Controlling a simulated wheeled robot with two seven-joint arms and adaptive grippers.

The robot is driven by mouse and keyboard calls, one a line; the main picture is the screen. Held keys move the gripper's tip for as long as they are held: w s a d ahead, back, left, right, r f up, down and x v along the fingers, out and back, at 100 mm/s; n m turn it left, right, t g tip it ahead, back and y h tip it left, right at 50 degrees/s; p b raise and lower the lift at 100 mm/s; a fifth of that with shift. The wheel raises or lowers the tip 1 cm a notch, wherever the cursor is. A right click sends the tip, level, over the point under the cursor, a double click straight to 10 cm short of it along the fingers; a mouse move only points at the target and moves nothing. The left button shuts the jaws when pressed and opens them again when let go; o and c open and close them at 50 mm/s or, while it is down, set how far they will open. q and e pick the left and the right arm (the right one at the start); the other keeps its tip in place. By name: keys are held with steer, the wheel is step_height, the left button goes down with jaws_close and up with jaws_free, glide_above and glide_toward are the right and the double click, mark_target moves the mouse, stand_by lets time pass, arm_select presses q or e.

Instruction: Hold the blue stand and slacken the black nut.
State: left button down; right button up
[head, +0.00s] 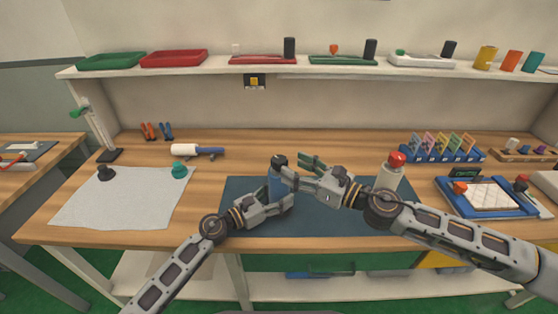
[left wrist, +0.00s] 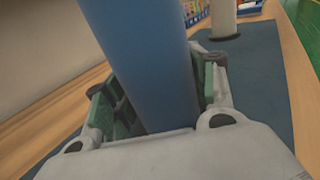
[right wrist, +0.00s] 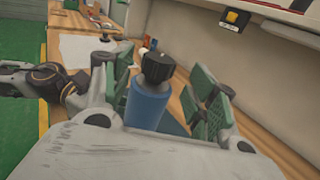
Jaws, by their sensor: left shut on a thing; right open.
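The blue stand (head: 275,186) is upright on the dark blue mat (head: 235,190), with the black nut (head: 279,161) on its top. In the right wrist view the black ribbed nut (right wrist: 157,67) sits on the blue stand (right wrist: 147,106). My left gripper (head: 280,203) is shut around the stand's column; its green pads lie on both sides of the blue column (left wrist: 145,60) in the left wrist view. My right gripper (head: 299,167) is open near the top of the stand. In the right wrist view its green-padded fingers (right wrist: 160,92) are apart, with the nut and stand between them in the picture; contact cannot be told.
A cream post with a red knob (head: 396,160) stands on the mat to the right. A blue tray (head: 455,200) is further right. A white cloth (head: 125,200) with a dark knob and a teal knob lies left. A shelf (head: 330,70) runs along the back.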

mark_target(279, 158)
steer(key=shift+x, duration=3.1)
steer(key=c, duration=1)
steer(key=shift+w, duration=0.1)
steer(key=shift+c, duration=0.2)
